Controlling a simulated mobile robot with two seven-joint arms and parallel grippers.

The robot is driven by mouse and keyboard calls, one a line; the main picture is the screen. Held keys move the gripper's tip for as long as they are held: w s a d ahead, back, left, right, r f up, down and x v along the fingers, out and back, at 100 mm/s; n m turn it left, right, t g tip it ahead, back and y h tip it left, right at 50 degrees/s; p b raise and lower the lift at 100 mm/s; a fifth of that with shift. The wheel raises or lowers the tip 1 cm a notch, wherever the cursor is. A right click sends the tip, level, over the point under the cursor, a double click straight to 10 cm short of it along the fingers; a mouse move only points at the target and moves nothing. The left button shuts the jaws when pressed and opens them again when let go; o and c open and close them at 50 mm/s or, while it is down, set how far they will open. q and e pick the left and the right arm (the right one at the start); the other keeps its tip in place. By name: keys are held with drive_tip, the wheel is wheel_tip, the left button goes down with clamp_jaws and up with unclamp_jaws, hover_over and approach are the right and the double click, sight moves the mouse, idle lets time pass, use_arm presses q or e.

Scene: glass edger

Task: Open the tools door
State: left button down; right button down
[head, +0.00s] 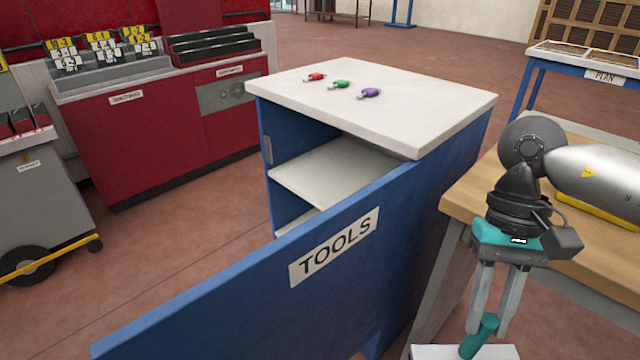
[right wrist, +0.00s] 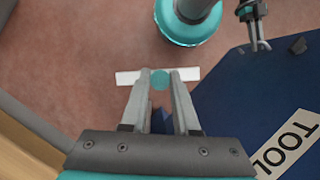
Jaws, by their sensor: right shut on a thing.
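The blue tools door (head: 240,290), with a white TOOLS label (head: 335,247), stands swung wide open from the blue cabinet (head: 440,215). White shelves (head: 325,180) show inside. The door and its label (right wrist: 288,145) also show in the right wrist view, with a small dark part (right wrist: 298,46) near its edge. My right gripper (head: 490,325) is right of the door, shut on a teal-handled tool (head: 480,335) with a flat white part. The tool is also between the fingers in the right wrist view (right wrist: 159,80). What seems my left gripper (right wrist: 255,40) is near the door edge; its jaws are unclear.
Red, green and purple small items (head: 341,84) lie on the cabinet's white top (head: 420,105). A wooden-topped bench (head: 470,190) stands close on the right. A red cabinet (head: 150,140) and a grey wheeled cart (head: 45,200) are at left. Open floor (head: 180,235) lies between.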

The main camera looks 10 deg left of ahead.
drive_tip(key=shift+d, duration=0.15)
use_arm(q)
drive_tip(key=shift+s+d, duration=0.15)
drive_tip(key=shift+d, duration=0.35)
drive_tip(key=c, duration=0.8)
unclamp_jaws()
drive_tip(key=shift+c, duration=0.2)
drive_tip(key=shift+a, duration=0.1)
drive_tip(key=v, duration=1.2)
drive_tip(key=shift+b, duration=0.4)
use_arm(e)
drive_tip(key=shift+f, duration=0.4)
